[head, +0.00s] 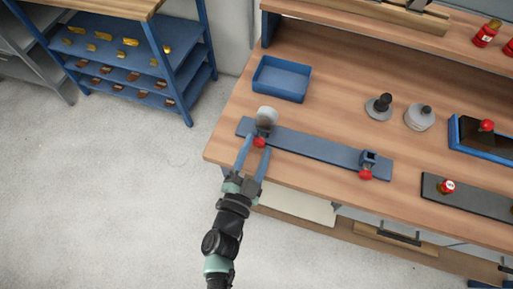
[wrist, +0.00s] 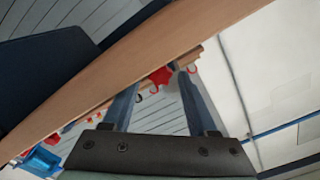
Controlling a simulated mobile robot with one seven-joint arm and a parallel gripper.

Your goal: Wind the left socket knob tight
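A blue-grey bar (head: 315,148) lies on the wooden bench with a socket at each end. The left socket holds a pale grey round part (head: 266,114). The left socket's red knob (head: 259,142) faces the bench's front edge. My gripper (head: 256,145) reaches in from the front with its two blue fingers apart, one on each side of this knob. In the wrist view the red knob (wrist: 160,77) shows between the fingertips (wrist: 159,80), seemingly with a gap on both sides. The right socket (head: 369,157) looks empty and has its own red knob (head: 366,174).
A blue tray (head: 281,79) stands behind the bar. Two grey round parts with dark tops (head: 379,107) (head: 420,118) stand at centre right. A blue shelf rack (head: 135,65) stands at left.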

